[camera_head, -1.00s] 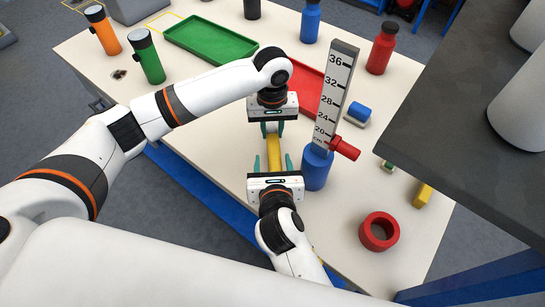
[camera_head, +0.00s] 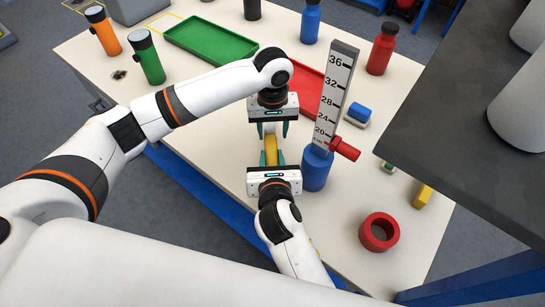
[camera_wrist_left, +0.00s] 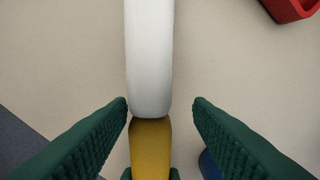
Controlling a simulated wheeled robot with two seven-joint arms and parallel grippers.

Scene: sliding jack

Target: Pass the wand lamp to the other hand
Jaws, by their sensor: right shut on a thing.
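The wand lamp (camera_head: 271,148) has a yellow handle and a white upper part; only a short yellow stretch shows in the head view. In the left wrist view, the white part (camera_wrist_left: 149,60) runs up from the yellow handle (camera_wrist_left: 150,148). My right gripper (camera_head: 271,159) comes from below and is shut on the wand lamp's yellow handle. My left gripper (camera_head: 272,134) faces it from above, open, its green fingers on either side of the wand. In the left wrist view, the wand lies nearer the left-hand finger. My left gripper hides the wand's far end in the head view.
A blue holder (camera_head: 316,172) with an upright scale (camera_head: 338,95) and a red knob stands close right of the grippers. A red ring (camera_head: 379,232) lies at front right. Red (camera_head: 308,88) and green trays (camera_head: 210,40) lie behind. A dark raised surface (camera_head: 460,120) overhangs the right.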

